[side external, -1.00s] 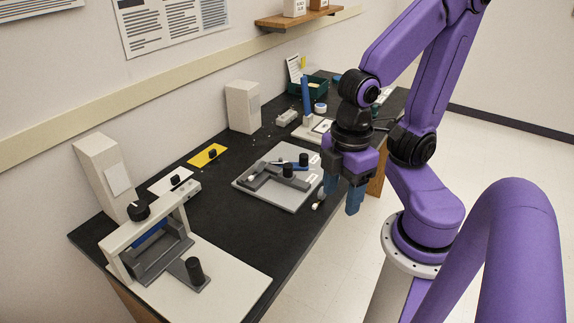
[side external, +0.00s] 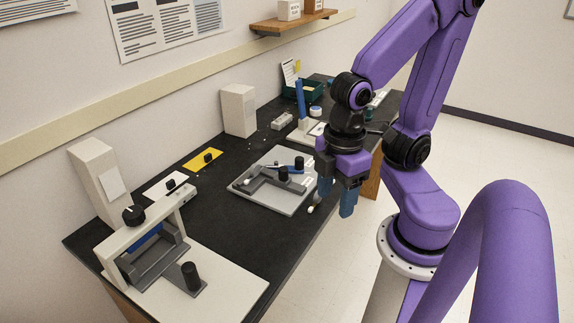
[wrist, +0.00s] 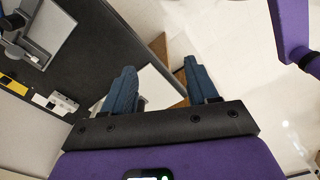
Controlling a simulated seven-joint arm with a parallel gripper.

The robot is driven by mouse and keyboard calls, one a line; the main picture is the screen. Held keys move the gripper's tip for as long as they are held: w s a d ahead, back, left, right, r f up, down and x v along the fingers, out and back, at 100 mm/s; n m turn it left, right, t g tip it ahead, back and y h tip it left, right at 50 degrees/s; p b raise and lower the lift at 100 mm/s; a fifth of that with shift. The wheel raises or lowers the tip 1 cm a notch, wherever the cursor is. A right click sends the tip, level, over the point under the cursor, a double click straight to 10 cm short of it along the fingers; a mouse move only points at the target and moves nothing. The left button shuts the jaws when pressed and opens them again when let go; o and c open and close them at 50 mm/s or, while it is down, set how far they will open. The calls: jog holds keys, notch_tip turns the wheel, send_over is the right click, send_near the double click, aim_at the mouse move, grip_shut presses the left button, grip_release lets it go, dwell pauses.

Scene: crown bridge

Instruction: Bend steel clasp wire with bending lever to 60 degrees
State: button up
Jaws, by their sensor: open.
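A grey bending plate (side external: 250,195) lies mid-bench, with a dark grey L-shaped block (side external: 262,188), black knobs and a blue bar (side external: 288,169) on it. I cannot tell for sure whether the blue bar is the bending lever. The clasp wire cannot be made out. My gripper (side external: 336,195) is open and empty, pointing down beyond the front edge of the bench, to the right of the plate and apart from it. In the wrist view its blue fingers are spread wide (wrist: 160,85) with nothing between them; part of a grey plate (wrist: 35,40) shows at upper left.
A white-framed fixture (side external: 143,228) with a black post (side external: 191,276) stands at the near left. A blue upright post (side external: 301,98) stands farther back. Dark bench top is clear between the fixtures.

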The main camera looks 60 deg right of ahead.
jog(key=w+d+m, duration=0.1)
jog(key=w+m, duration=0.5)
jog(key=w, duration=0.4)
jog(key=m, duration=1.6)
send_over(299, 158)
notch_tip(299, 158, down, 4)
notch_tip(299, 158, down, 17)
jog(key=shift+f, duration=0.1)
grip_shut()
